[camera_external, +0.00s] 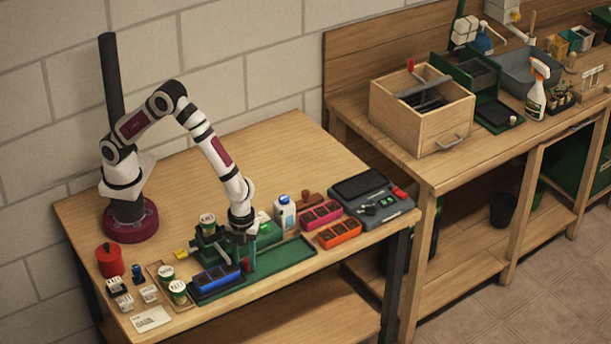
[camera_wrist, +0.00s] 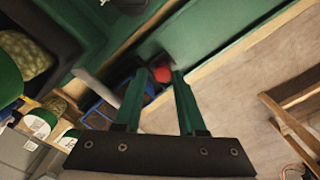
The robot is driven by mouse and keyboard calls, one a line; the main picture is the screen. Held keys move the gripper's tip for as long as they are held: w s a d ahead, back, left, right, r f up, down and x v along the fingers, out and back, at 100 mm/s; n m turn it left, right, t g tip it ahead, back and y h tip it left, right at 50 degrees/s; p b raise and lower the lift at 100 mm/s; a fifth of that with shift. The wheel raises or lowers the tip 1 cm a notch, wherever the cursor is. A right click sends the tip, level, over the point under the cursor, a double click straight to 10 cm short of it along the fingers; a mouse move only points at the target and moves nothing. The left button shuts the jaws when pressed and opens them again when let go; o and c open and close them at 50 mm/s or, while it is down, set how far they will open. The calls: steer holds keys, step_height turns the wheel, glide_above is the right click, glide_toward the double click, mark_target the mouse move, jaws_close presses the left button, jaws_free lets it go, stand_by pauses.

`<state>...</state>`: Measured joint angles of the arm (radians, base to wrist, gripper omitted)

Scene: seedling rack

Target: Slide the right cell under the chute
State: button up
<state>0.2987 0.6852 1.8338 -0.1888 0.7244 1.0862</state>
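A blue tray with dark cells (camera_external: 217,278) sits at the left part of a long green track (camera_external: 285,257) on the table. It also shows in the wrist view (camera_wrist: 100,112), partly behind my left finger. A red knob (camera_external: 245,263) stands at the tray's right end. My gripper (camera_wrist: 159,76) points down over it, with its two green fingers apart. The red knob (camera_wrist: 162,74) shows between the fingertips, with gaps visible beside it. A green stand (camera_external: 209,240) with a cup on top, perhaps the chute, is behind the blue tray. Which cell lies under it is hidden.
Pink (camera_external: 321,214) and orange (camera_external: 339,233) trays and a grey device (camera_external: 374,202) stand to the right. A white bottle (camera_external: 284,213) is behind the track. Cups (camera_external: 178,291) and a red pot (camera_external: 109,260) are at left. The track's right part is clear.

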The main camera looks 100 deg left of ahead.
step_height(320, 180, up, 16)
steer(key=shift+f, duration=0.15)
stand_by(0.3)
steer(key=s+a+r+n+y, duration=0.1)
steer(key=s+a+n, duration=0.5)
steer(key=s, duration=0.6)
steer(key=s+a+r+n, duration=0.1)
steer(key=s+a+n, duration=0.5)
steer(key=s+a, duration=0.3)
steer(key=s, duration=0.4)
steer(key=shift+s+a+r+n+y, duration=0.15)
steer(key=shift+s+n+y, duration=0.15)
steer(key=shift+y, duration=0.1)
steer(key=shift+w, duration=0.1)
